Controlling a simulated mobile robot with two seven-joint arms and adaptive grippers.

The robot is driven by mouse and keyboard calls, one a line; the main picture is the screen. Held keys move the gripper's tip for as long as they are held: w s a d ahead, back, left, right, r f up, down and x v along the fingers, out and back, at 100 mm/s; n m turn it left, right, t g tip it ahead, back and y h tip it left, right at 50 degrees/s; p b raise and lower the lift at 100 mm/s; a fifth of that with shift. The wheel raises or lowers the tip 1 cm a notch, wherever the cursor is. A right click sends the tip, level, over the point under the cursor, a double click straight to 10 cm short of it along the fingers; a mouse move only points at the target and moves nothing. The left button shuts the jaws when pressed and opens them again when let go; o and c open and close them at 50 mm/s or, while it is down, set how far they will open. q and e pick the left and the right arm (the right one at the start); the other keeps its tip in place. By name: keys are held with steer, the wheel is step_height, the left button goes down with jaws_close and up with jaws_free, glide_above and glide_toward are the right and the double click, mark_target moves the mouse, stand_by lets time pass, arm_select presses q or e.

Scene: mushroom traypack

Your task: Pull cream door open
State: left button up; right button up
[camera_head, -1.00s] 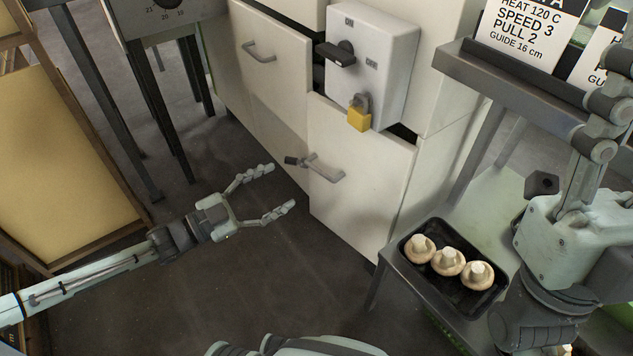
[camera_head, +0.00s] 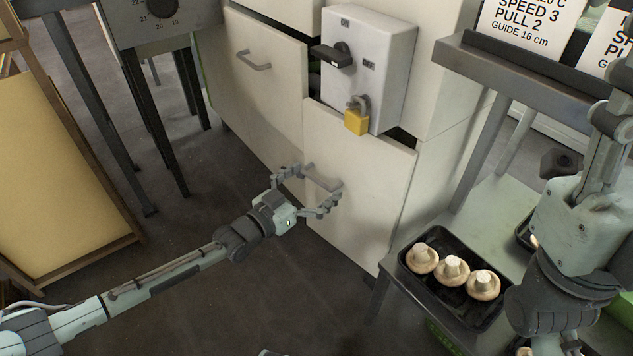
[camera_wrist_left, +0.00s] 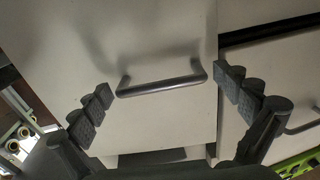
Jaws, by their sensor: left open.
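The cream door (camera_head: 360,185) is the lower right front panel of a cream cabinet, with a grey bar handle (camera_head: 325,181). A dark gap shows along its top edge. My left gripper (camera_head: 322,188) is open at the door, its fingers on either side of the handle. In the left wrist view the handle (camera_wrist_left: 162,87) lies between the two spread fingertips (camera_wrist_left: 162,92), with bare door panel (camera_wrist_left: 150,40) behind it. I cannot tell whether a finger touches the handle. My right gripper's fingers are not clearly in view; its arm is at the right.
A grey switch box (camera_head: 365,65) with a yellow padlock (camera_head: 356,121) is above the door. A second cream panel (camera_head: 262,90) is to the left. A black tray (camera_head: 449,290) with mushrooms sits on a bench at the right. Dark floor is clear in front.

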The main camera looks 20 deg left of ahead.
arm_select(q)
steer(key=shift+c, duration=0.5)
steer(key=c, duration=1.4)
